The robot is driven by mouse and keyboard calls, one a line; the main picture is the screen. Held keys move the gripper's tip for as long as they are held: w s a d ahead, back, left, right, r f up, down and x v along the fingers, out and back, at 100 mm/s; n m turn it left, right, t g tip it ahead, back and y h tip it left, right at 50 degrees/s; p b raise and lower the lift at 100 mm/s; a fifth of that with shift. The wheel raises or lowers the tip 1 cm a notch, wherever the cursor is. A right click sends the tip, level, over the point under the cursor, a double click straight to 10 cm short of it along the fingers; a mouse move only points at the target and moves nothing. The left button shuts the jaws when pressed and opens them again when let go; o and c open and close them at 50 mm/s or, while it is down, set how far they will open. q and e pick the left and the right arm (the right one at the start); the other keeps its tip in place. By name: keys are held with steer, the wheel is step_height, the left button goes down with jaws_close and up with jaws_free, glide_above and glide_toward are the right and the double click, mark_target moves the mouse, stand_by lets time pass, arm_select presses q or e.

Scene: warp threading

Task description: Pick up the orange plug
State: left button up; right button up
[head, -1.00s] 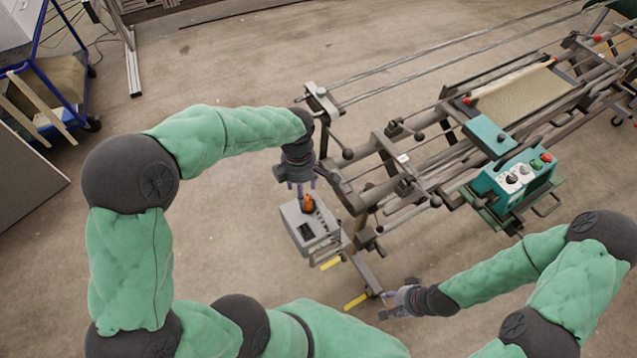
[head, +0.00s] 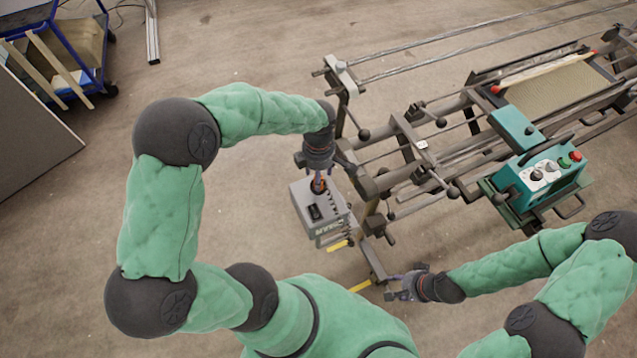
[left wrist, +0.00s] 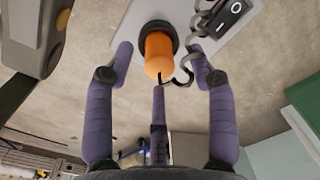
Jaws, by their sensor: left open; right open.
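The orange plug (left wrist: 158,54) sits in a dark round socket on top of a grey box (head: 327,213). In the left wrist view it stands between the spread purple fingers of my left gripper (left wrist: 160,70), which is open around it with visible gaps at the sides. In the head view my left gripper (head: 319,182) is right over the box and hides most of the plug. My right gripper (head: 394,289) is open and empty, low at the front by the frame's lower end, away from the plug.
A metal loom frame (head: 425,150) stands just right of the box. A teal control box (head: 540,180) with knobs is mounted on it. A black switch (left wrist: 228,17) and a dark coiled cord (left wrist: 186,70) lie close to the plug. A blue cart (head: 75,60) stands far left.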

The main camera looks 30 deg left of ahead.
arm_select(q)
step_height(320, 180, down, 2)
steer(key=shift+f, duration=0.25)
jaws_close()
